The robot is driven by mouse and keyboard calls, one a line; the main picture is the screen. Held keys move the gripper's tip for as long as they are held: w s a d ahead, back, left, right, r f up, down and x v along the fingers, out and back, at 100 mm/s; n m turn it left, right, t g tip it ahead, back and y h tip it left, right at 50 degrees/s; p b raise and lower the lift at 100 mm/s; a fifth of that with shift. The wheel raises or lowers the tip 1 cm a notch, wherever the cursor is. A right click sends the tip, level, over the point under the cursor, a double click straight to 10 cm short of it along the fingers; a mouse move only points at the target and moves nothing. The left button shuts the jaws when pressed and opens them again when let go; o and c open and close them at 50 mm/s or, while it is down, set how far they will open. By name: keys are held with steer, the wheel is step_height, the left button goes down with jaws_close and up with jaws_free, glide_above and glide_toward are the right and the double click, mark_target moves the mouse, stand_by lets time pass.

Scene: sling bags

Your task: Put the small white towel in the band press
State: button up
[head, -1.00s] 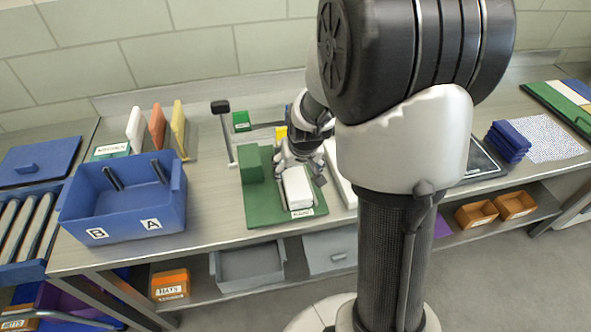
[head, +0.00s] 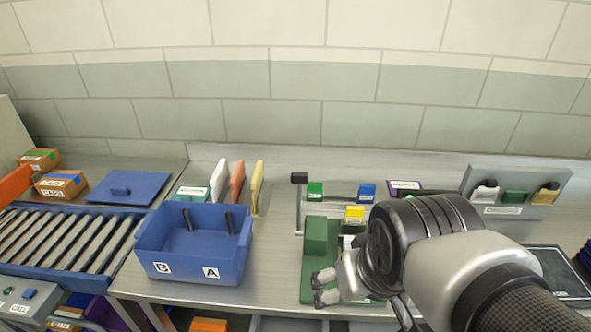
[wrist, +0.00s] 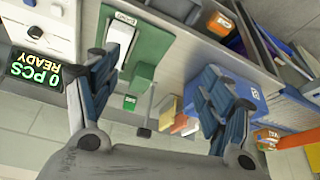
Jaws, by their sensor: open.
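A small white folded towel (wrist: 121,33) lies on the flat bed of a green fixture (wrist: 152,42), which I take to be the band press. A green block (wrist: 140,82) stands at one end of it. In the head view the green fixture (head: 310,262) is partly covered by my arm, and I cannot make out the towel there. My gripper (head: 322,287) is over the fixture in the head view. In the wrist view my gripper (wrist: 153,66) has its fingers wide apart with nothing between them. The towel appears beyond the fingertips, apart from them.
A blue bin (head: 195,262) marked A and B stands left of the fixture. A white device (wrist: 38,35) with a "0 PCS READY" display (wrist: 36,70) is beside it. A black-topped post (head: 299,205) and small coloured boxes stand behind. A roller conveyor (head: 60,240) is far left.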

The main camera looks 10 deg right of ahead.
steer(key=shift+n, duration=0.3)
steer(key=s, duration=0.1)
steer(key=s+a, duration=0.1)
steer(key=s, duration=0.2)
steer(key=shift+s+a+r, duration=0.2)
steer(key=shift+s+r, duration=0.05)
steer(key=shift+s, duration=0.1)
stand_by(0.4)
